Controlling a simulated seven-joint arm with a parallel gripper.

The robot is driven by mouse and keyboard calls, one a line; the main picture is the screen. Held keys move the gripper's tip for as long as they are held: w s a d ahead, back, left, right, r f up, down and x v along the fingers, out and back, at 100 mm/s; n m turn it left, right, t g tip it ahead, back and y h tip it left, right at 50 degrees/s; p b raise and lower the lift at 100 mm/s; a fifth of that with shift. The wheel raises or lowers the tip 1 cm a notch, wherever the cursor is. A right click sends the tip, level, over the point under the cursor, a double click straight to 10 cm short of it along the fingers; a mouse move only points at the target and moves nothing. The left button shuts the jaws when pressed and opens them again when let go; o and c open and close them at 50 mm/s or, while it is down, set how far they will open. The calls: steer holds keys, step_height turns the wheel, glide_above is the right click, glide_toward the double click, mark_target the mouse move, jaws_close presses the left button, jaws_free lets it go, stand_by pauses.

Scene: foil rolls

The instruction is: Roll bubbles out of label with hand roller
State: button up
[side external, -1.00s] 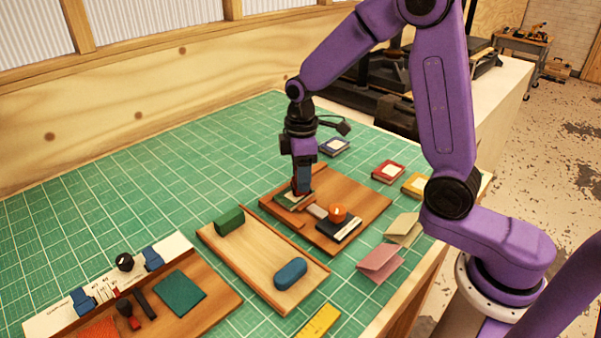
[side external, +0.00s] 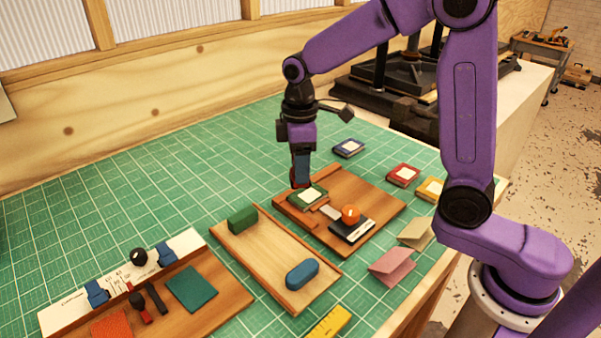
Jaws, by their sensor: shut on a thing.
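A green-covered book (side external: 308,193) with a pale label on its cover lies on the brown wooden board (side external: 374,194) right of centre. My gripper (side external: 301,182) points down at the book's left far edge. It is shut on a small dark blue and red thing, which seems to be the hand roller. The roller's shape is mostly hidden by the fingers, and I cannot tell whether it touches the cover. Any bubbles in the label are too small to see.
An orange round knob (side external: 351,213) and a dark book (side external: 352,230) sit on the same board. A tray (side external: 262,250) holds a green block (side external: 243,219) and a blue one (side external: 302,273). Blue, red and yellow books lie behind and to the right.

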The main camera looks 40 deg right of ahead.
steer(key=shift+r, duration=1.65)
